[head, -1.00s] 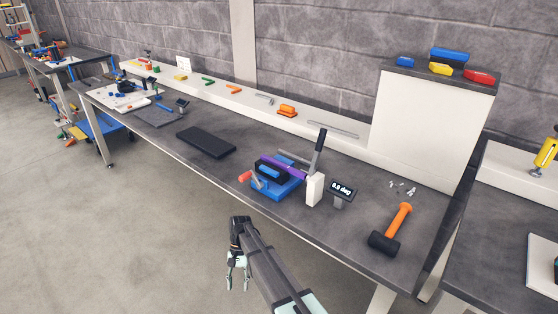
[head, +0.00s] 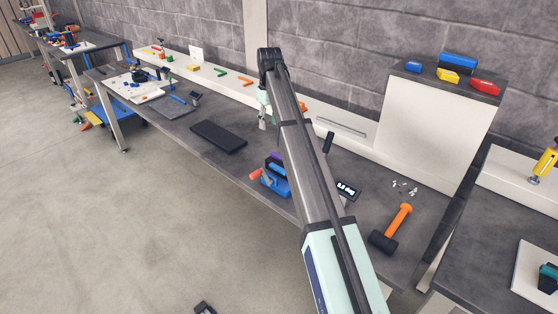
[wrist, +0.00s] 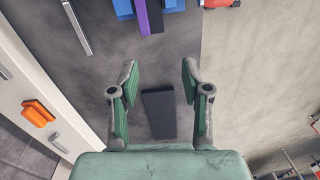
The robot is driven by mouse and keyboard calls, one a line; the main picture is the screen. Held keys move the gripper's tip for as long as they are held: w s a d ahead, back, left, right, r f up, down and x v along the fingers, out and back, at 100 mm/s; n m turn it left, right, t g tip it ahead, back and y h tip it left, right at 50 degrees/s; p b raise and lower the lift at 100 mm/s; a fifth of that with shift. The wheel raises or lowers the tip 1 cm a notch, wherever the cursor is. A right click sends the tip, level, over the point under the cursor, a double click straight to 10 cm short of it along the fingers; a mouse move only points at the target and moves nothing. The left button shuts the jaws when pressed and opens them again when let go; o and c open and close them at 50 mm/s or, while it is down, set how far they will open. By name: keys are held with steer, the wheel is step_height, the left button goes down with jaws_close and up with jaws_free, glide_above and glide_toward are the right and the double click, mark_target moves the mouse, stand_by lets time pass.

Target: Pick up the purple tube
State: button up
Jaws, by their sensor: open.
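The purple tube (wrist: 142,16) shows at the top edge of the wrist view, lying in a blue fixture (wrist: 122,9). In the head view only a small part of the tube (head: 273,158) shows above the blue fixture (head: 276,182); my arm hides the rest. My gripper (head: 263,122) is above the bench, beyond the fixture in the head view. In the wrist view my gripper (wrist: 158,72) has its fingers spread, with nothing between them. The tube is outside the fingers, towards the top of that view.
A black pad (head: 218,136) lies flat on the bench (head: 180,125). An orange-handled mallet (head: 391,228) and a digital display (head: 347,190) lie to the right.

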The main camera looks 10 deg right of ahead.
step_height(320, 180, up, 3)
steer(key=d, duration=0.2)
steer(key=p, duration=0.4)
glide_above(277, 155)
steer(key=shift+n, duration=0.4)
steer(key=f, duration=1.2)
steer(key=shift+w+a, duration=0.15)
steer(key=shift+w, duration=0.15)
steer(key=shift+s+f+p, duration=0.15)
steer(key=shift+f+p, duration=1.05)
steer(key=shift+f, duration=1.45)
jaws_close()
